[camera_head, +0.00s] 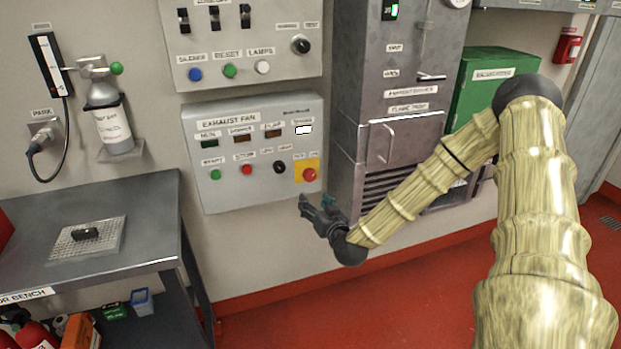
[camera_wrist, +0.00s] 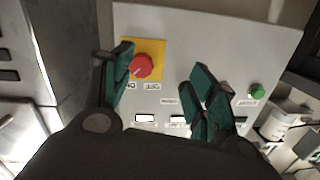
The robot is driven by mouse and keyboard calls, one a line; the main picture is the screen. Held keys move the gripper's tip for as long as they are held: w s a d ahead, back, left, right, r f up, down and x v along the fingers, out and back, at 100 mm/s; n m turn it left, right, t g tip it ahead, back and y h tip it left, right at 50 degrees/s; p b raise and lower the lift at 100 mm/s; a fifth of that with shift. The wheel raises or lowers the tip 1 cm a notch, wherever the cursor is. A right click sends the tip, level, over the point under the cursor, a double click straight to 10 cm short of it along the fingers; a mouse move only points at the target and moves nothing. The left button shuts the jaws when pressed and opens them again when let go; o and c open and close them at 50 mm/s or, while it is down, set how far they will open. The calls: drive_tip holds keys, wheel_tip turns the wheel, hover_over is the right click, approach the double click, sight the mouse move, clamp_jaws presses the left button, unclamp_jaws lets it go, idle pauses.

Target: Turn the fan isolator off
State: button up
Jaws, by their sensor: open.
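The exhaust fan panel (camera_head: 240,170) is a light grey box on the wall. Its fan isolator (camera_head: 309,175) is a red rotary knob on a yellow plate at the panel's lower right. In the wrist view the red isolator knob (camera_wrist: 143,66) shows on its yellow plate at upper left of centre, with a pale pointer mark on it. My gripper (camera_head: 312,203) is open just below and in front of the panel's lower right corner. In the wrist view my gripper (camera_wrist: 162,76) has its two green-padded fingers apart, the left one by the yellow plate, the knob in the gap. It holds nothing.
A black selector knob (camera_head: 279,167), a red button (camera_head: 247,170) and a green button (camera_head: 215,174) sit left of the isolator. A grey cabinet (camera_head: 405,130) stands close on the right. A metal bench (camera_head: 140,210) is at left. Red floor lies below.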

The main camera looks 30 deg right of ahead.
sight(311, 177)
drive_tip(key=shift+m+t+h, duration=0.3)
drive_tip(key=shift+h, duration=0.4)
drive_tip(key=w+d, duration=0.1)
drive_tip(key=w, duration=0.2)
drive_tip(key=w+d+r, duration=0.1)
drive_tip(key=w+d, duration=0.1)
drive_tip(key=w, duration=0.2)
drive_tip(key=w+d+r, duration=0.1)
drive_tip(key=w+d, duration=0.1)
drive_tip(key=w, duration=0.2)
drive_tip(key=shift+d+r, duration=0.15)
drive_tip(key=c, duration=1.1)
